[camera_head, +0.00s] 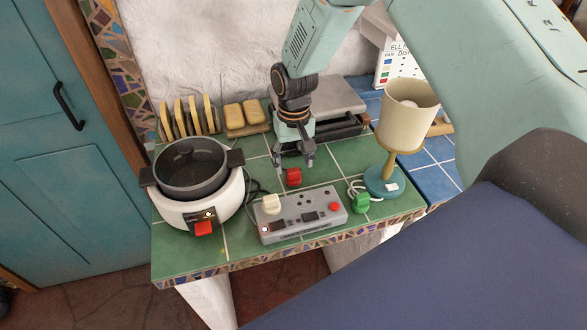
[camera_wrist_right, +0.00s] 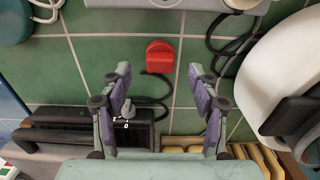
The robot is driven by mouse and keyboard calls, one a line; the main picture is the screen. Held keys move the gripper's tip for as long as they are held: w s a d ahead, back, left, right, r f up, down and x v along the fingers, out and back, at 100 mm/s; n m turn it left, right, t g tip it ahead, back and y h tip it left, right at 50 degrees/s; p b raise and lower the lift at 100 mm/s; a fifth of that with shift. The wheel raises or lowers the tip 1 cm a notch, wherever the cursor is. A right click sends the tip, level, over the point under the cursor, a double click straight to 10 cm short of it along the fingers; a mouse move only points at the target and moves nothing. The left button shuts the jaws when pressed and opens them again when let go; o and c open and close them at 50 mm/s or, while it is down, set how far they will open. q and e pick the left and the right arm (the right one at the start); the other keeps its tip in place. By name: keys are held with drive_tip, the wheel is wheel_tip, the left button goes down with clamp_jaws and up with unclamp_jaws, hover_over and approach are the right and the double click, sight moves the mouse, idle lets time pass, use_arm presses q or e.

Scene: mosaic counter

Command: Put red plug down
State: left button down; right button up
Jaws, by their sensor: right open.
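The red plug (camera_head: 293,177) rests on the green tiled counter (camera_head: 337,172), just behind the grey power strip (camera_head: 300,214). In the right wrist view the red plug (camera_wrist_right: 160,57) lies beyond the fingertips, between their lines, with a dark cord trailing from it. My right gripper (camera_head: 294,161) is open and points down just above and behind the plug. In the wrist view its two fingers (camera_wrist_right: 160,72) are wide apart with nothing between them. My left gripper is not seen.
A cream plug (camera_head: 271,204) sits on the strip's left end. A green plug (camera_head: 361,203) lies right of it by the lamp (camera_head: 381,180). A cooker with a pot (camera_head: 191,168) stands left. Toast slices (camera_head: 189,117) and a grey press (camera_head: 335,98) stand behind.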

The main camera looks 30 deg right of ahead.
sight(294, 170)
wheel_tip(294, 170, up, 8)
drive_tip(key=shift+r, duration=0.25)
drive_tip(key=shift+s+f, duration=0.1)
idle(0.5)
